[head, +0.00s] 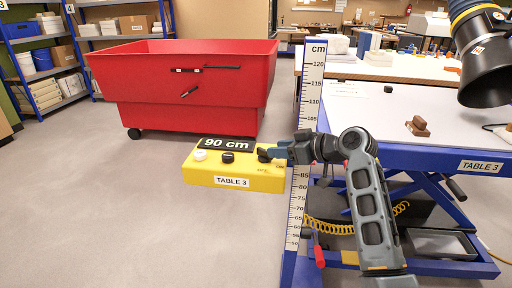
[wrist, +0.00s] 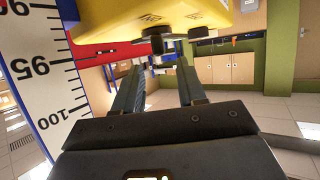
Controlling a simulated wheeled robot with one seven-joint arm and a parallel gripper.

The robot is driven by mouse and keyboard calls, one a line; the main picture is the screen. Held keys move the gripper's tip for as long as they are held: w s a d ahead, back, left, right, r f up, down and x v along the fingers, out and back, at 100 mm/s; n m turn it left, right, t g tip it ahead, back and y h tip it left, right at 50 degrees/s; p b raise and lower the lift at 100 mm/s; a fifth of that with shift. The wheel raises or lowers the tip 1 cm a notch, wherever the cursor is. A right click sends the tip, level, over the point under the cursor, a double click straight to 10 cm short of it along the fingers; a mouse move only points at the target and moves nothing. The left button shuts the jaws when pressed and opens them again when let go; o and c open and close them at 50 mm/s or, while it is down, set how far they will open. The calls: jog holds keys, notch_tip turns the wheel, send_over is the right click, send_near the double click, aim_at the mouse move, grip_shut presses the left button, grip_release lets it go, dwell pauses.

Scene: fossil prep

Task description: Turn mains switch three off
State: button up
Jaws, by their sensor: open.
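A yellow control box (head: 205,178) labelled TABLE 3 stands beside the height scale. In the wrist view my open gripper (wrist: 158,78) points at the yellow box (wrist: 110,22), with dark knob parts just beyond and between the fingertips. Contact and the knob's setting cannot be told. Small lettering on the box is too blurred to read surely.
A white cm scale (head: 312,85) rises just behind my gripper. The blue lift table (head: 450,125) marked TABLE 3 is at the right, with brown pieces on top and a black nozzle (head: 487,75) above. A red wheeled bin (head: 190,105) stands behind. Floor at left is clear.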

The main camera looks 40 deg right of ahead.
aim_at(264, 150)
jog(key=x, duration=0.6)
jog(key=shift+w+a+f+p, duration=0.1)
jog(key=shift+w+f+p, duration=0.05)
jog(key=shift+w+p, duration=0.15)
jog(key=shift+c, duration=0.2)
grip_shut()
